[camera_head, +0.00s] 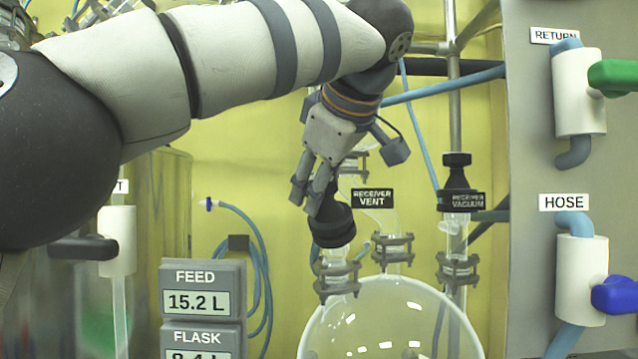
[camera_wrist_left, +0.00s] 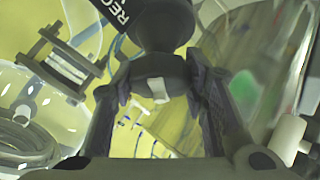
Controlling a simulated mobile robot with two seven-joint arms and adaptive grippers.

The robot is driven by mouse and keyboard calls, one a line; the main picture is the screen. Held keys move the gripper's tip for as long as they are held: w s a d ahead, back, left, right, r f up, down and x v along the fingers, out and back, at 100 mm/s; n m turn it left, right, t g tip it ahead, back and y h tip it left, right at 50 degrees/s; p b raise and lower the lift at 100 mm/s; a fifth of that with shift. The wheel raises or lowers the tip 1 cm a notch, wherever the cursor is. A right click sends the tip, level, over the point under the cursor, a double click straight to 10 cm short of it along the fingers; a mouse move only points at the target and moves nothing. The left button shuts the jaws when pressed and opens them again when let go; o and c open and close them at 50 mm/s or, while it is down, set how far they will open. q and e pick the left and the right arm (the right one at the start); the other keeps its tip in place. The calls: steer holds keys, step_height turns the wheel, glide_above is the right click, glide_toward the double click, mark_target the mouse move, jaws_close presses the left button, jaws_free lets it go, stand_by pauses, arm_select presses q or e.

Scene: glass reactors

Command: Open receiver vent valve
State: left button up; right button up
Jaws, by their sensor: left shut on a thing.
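The receiver vent valve (camera_head: 331,226) is a black knob on a clear glass neck, left of the black "RECEIVER VENT" label (camera_head: 372,198). It stands above the round glass receiver flask (camera_head: 395,315). My left gripper (camera_head: 316,196) comes down from above and is shut on the black knob. In the left wrist view the dark knob (camera_wrist_left: 162,25) sits between the two fingers of my left gripper (camera_wrist_left: 160,80), and its end with a small pale patch faces the camera. The fingers partly hide the knob in the head view. My right gripper is not in view.
The black-capped receiver vacuum valve (camera_head: 457,175) stands to the right. Metal clamps (camera_head: 392,252) ring the flask's necks. A grey panel at right carries a green-handled return valve (camera_head: 580,90) and a blue-handled hose valve (camera_head: 583,280). Feed readout (camera_head: 202,290) stands lower left.

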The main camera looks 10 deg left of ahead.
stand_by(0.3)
arm_select(q)
steer(key=o, duration=1.2)
steer(key=v, duration=0.7)
steer(key=shift+s+r, duration=0.1)
steer(key=shift+r, duration=0.05)
steer(key=shift+d, duration=0.1)
